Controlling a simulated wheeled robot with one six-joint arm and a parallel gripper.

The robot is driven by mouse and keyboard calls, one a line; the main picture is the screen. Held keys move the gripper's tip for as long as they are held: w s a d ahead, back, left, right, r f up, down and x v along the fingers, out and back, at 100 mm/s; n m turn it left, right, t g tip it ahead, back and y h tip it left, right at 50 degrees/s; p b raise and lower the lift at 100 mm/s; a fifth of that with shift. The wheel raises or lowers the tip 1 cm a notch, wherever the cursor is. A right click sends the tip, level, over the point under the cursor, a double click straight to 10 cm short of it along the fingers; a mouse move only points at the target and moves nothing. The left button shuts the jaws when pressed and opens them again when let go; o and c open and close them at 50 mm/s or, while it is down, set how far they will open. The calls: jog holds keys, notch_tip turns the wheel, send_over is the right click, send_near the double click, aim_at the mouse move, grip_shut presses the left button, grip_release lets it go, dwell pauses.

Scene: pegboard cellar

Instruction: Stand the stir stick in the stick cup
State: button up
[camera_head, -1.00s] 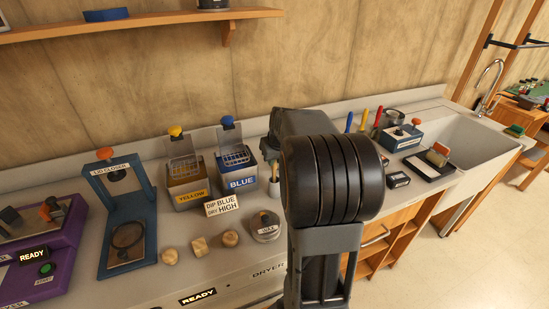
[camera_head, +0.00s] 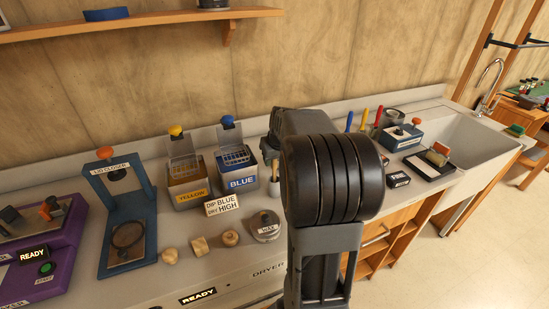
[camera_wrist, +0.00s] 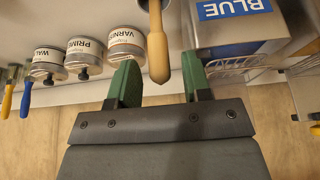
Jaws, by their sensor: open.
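A tan wooden stick with a thick rounded end, which looks like the stir stick (camera_wrist: 157,45), shows in the wrist view. Its thin part meets a dark rim at the top edge, apparently the stick cup; I cannot tell how deep it sits. My gripper (camera_wrist: 161,68) is open, with one green finger on each side of the stick and a gap to both. In the head view, a small pale cup (camera_head: 270,190) stands just left of my arm, with a bit of tan stick (camera_head: 276,168) above it. My arm hides the rest, and the fingers are not clear there.
The BLUE dip tank (camera_head: 240,182) and YELLOW dip tank (camera_head: 187,191) stand left of the cup. A dip sign (camera_head: 222,205), a grey lidded puck (camera_head: 266,228) and wooden knobs (camera_head: 200,246) lie in front. Labelled jars (camera_wrist: 124,47) are close beside my gripper.

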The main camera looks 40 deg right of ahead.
jog(key=v, duration=1.1)
jog(key=s+a+f+n, duration=0.1)
jog(key=s+a+f, duration=0.2)
jog(key=a, duration=0.4)
jog(key=s+a+f+n, duration=0.1)
jog(key=s+a+f, duration=0.3)
jog(key=a, duration=0.3)
jog(key=s+a+f+y, duration=0.1)
jog(key=s+a+f, duration=0.2)
jog(key=a, duration=0.4)
jog(key=shift+s+f+n+g, duration=0.15)
jog(key=shift+s+n+g, duration=0.2)
jog(key=shift+s, duration=0.3)
jog(key=shift+s+a, duration=0.1)
jog(key=shift+a, duration=0.05)
